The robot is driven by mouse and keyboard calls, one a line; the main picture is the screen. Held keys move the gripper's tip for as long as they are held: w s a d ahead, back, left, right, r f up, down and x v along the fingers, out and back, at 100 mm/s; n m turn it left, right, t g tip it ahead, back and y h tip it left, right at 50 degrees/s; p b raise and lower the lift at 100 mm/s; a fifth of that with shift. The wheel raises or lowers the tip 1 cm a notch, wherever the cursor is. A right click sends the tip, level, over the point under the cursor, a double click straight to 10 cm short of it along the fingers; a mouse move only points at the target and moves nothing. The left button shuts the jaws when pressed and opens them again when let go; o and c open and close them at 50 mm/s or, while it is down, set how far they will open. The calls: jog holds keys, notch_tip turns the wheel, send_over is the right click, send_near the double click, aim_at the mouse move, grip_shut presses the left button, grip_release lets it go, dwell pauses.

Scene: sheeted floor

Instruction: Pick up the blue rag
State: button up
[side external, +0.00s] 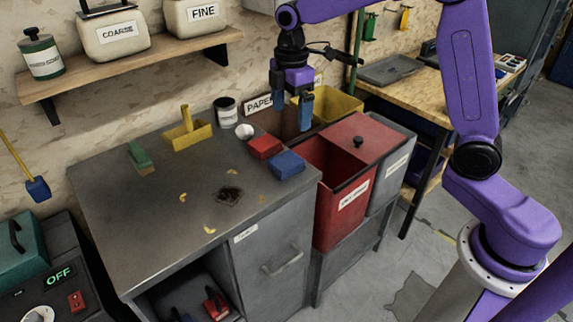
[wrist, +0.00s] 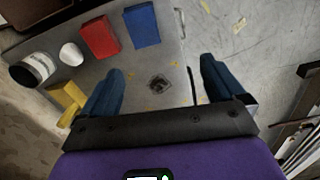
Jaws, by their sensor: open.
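The blue rag (side external: 287,164) is a folded block on the grey cabinet top (side external: 120,215), near its right edge. In the wrist view the blue rag (wrist: 141,25) lies at the top, beside the red rag (wrist: 100,38). The red rag (side external: 264,147) sits just behind it in the side view. My gripper (side external: 294,108) is open and empty, held above and behind the rags, near the bins. In the wrist view my gripper (wrist: 158,85) has its two dark blue fingers wide apart with nothing between them.
A dark can (side external: 226,111), a white cup (side external: 244,131) and a yellow dustpan-like tool (side external: 187,131) stand at the back. A green brush (side external: 140,157) lies left. A red bin (side external: 330,190) and yellow bin (side external: 335,105) stand right. A dark smudge (side external: 229,195) and yellow shavings mark the clear front.

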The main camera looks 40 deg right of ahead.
jog(key=w+d, duration=0.2)
jog(key=w, duration=0.2)
send_over(287, 160)
jog(key=shift+n, duration=0.3)
jog(key=f, duration=1.2)
jog(key=shift+w+d+f, duration=0.2)
jog(key=shift+w+f, duration=0.05)
jog(key=shift+f, duration=0.15)
jog(key=shift+s+a+f, duration=0.1)
jog(key=shift+f, duration=1.2)
jog(key=shift+s+a+f, duration=0.1)
jog(key=shift+f, duration=1.2)
jog(key=shift+c, duration=0.4)
jog(key=c, duration=1)
